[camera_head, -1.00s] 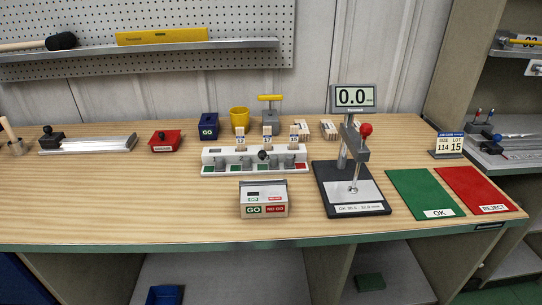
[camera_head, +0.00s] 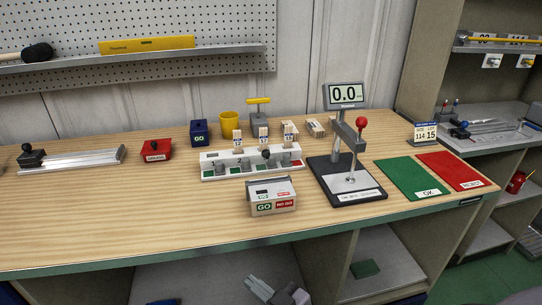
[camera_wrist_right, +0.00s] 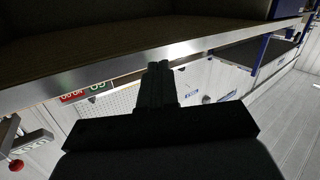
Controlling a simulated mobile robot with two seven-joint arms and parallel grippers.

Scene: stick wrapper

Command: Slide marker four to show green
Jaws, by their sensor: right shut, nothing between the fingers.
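The long white marker rail (camera_head: 222,155) stands on the wooden bench, with numbered slots and small grey sliders. Marker four (camera_head: 287,159) is the grey slider at the rail's right end. A red patch (camera_head: 298,163) shows just right of it, while green patches show at the slots farther left. My right gripper (camera_head: 256,284) is low at the bottom of the head view, in front of and below the bench edge, well away from the rail. Its fingers are shut and empty, dark in the right wrist view (camera_wrist_right: 158,75). My left gripper is out of view.
A GO/NO-GO box (camera_head: 271,196) stands in front of the rail. A gauge stand (camera_head: 345,185) is to its right, beside the green OK mat (camera_head: 408,177) and red reject mat (camera_head: 450,171). The bench edge (camera_head: 190,253) lies above my right gripper. The bench's front left is clear.

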